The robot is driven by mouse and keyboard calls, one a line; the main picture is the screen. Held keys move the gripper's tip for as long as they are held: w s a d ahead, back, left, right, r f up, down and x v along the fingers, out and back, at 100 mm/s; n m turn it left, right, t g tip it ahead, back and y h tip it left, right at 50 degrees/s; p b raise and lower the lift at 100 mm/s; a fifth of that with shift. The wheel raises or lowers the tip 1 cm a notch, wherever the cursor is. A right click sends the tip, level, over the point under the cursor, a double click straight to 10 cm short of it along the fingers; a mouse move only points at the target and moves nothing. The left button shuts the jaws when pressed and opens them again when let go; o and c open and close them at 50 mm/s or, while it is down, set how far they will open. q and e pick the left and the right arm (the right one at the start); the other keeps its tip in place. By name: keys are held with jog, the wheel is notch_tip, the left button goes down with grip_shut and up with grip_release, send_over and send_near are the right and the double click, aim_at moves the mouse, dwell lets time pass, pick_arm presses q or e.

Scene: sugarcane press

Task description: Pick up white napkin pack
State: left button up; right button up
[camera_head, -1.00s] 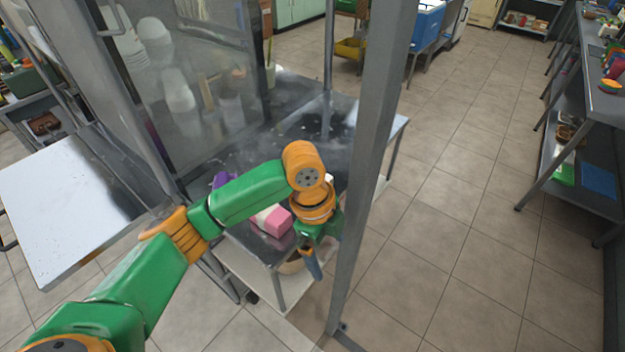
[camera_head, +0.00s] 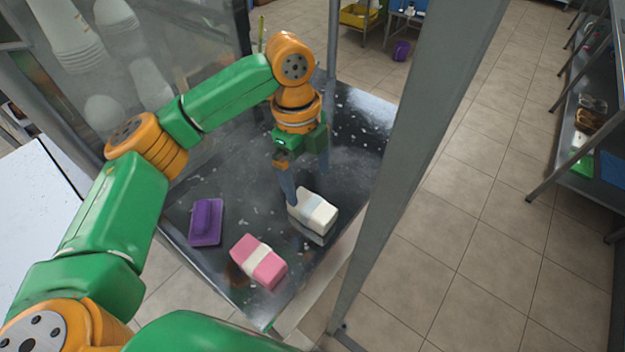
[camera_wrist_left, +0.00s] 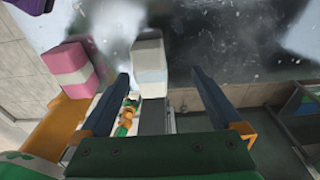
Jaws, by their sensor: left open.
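The white napkin pack (camera_head: 316,211) has a pale blue-grey band and lies near the right front edge of the dark tabletop. It also shows in the left wrist view (camera_wrist_left: 150,62), ahead of the fingers and between their lines. My left gripper (camera_head: 290,195) comes down at the pack's left end in the head view. In the left wrist view its two fingers (camera_wrist_left: 162,88) are spread apart with nothing held between them. Whether a finger touches the pack cannot be told. My right gripper is not in view.
A pink pack with a white band (camera_head: 259,261) lies at the front, left of the white one. A purple object (camera_head: 206,222) lies further left on the dark table (camera_head: 250,193). A grey metal post (camera_head: 418,150) stands right of the table.

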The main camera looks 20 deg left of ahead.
aim_at(311, 208)
pick_arm(q)
jog(key=s+f+p, duration=0.1)
jog(key=s+d+f+p, duration=0.1)
jog(key=f, duration=0.1)
jog(key=shift+s+d, duration=0.15)
jog(key=shift+s, duration=0.15)
jog(key=f, duration=0.2)
jog(key=shift+s+d+f, duration=0.2)
jog(key=shift+s+f, duration=0.05)
jog(key=shift+f, duration=0.05)
jog(key=shift+w+a+f, duration=0.1)
jog(key=shift+w+f, duration=0.3)
jog(key=shift+w, duration=0.1)
jog(key=shift+c, duration=0.6)
jog(key=shift+s+r, duration=0.15)
jog(key=shift+s, duration=0.1)
jog(key=c, duration=1.4)
jog(key=shift+w, duration=0.1)
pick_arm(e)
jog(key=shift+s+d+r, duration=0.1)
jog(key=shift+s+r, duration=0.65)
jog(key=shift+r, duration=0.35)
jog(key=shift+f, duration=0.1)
